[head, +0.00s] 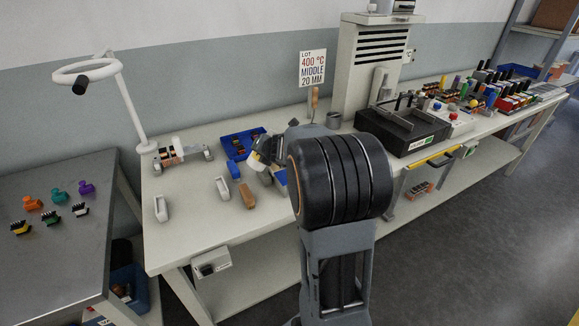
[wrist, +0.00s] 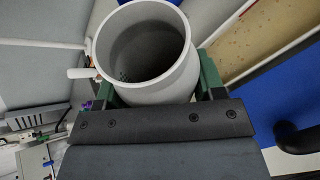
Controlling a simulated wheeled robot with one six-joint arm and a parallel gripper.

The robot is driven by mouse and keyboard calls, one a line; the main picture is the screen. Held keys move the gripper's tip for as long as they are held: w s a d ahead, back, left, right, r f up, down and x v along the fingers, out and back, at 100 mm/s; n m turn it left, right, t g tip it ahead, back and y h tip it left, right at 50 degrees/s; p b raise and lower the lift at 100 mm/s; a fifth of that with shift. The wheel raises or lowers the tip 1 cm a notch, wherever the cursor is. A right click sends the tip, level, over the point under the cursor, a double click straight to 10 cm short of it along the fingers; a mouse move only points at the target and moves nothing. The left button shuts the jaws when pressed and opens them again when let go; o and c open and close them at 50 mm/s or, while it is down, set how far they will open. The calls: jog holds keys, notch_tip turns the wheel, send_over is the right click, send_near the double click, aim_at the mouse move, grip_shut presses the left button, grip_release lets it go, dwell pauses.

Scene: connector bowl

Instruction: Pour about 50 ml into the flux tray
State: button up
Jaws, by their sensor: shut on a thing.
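In the wrist view my gripper (wrist: 158,84) is shut on a pale grey, open-topped cup (wrist: 172,84), with a green finger on each side of it. The cup's mouth faces the camera and its inside is dark. I cannot tell how much it holds. In the head view my black arm hides most of the gripper and the cup. A black rectangular tray (head: 402,133) with a green-marked label stands on the bench right of my arm. It may be the flux tray, but its label is too small to read.
A grey cabinet (head: 362,70) stands behind. Coloured connectors (head: 500,95) crowd the right end. The bench's front left is fairly clear.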

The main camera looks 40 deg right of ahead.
jog(key=n+h+b, duration=0.1)
jog(key=b, duration=0.1)
jog(key=a+n+h+b, duration=0.1)
jog(key=b, duration=0.1)
jog(key=a+n+h+b, duration=0.1)
jog(key=b, duration=0.1)
jog(key=shift+w+a+f, duration=0.1)
jog(key=shift+w+f, duration=0.1)
jog(key=shift+w, duration=0.05)
jog(key=shift+a+h, duration=0.1)
jog(key=shift+h, duration=0.2)
jog(key=shift+w+a+r+n+h+b, duration=0.1)
jog(key=shift+a+r+n+h+b, duration=0.1)
jog(key=shift+r+n+h+b, duration=0.5)
jog(key=shift+r, duration=0.1)
